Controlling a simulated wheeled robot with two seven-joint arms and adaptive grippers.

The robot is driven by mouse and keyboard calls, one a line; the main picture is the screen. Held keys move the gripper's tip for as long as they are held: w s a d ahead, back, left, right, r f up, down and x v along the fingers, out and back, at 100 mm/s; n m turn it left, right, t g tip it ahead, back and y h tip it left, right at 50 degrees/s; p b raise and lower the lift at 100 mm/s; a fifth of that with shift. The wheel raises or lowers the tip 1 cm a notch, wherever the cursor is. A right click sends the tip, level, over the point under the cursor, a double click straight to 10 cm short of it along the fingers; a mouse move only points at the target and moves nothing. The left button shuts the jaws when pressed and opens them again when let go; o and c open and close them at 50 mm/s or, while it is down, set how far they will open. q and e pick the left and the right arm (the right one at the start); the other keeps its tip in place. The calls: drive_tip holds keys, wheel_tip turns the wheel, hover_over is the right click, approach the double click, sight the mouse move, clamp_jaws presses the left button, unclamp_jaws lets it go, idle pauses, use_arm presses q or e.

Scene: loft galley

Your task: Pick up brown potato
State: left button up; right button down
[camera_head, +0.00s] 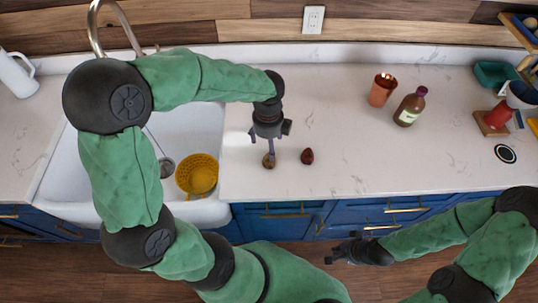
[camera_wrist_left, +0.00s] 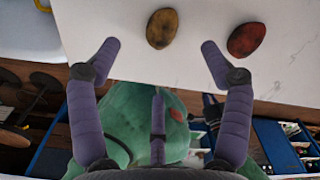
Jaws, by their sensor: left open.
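The brown potato (camera_head: 268,161) lies on the white counter near its front edge, just right of the sink. My left gripper (camera_head: 262,140) points down from above, its fingertips just behind and above the potato. In the left wrist view the brown potato (camera_wrist_left: 162,28) lies beyond and between the open fingers (camera_wrist_left: 157,55), and nothing is between them. A dark red potato-like item (camera_head: 307,156) lies to its right; it also shows in the left wrist view (camera_wrist_left: 246,39). My right gripper (camera_head: 343,252) is low in front of the cabinets, and its opening is too small to judge.
The sink (camera_head: 107,170) with a yellow colander (camera_head: 197,175) is left of the potato. A copper cup (camera_head: 382,89) and a brown bottle (camera_head: 410,106) stand further back right. Blue cabinets (camera_head: 362,214) are below the edge.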

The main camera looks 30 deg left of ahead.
use_arm(q)
wheel_tip(320, 180, down, 4)
drive_tip(key=shift+f+b, duration=0.25)
drive_tip(key=shift+b, duration=0.2)
wheel_tip(320, 180, down, 5)
drive_tip(key=shift+d+b, duration=0.1)
drive_tip(key=shift+b, duration=0.75)
drive_tip(key=c, duration=1.3)
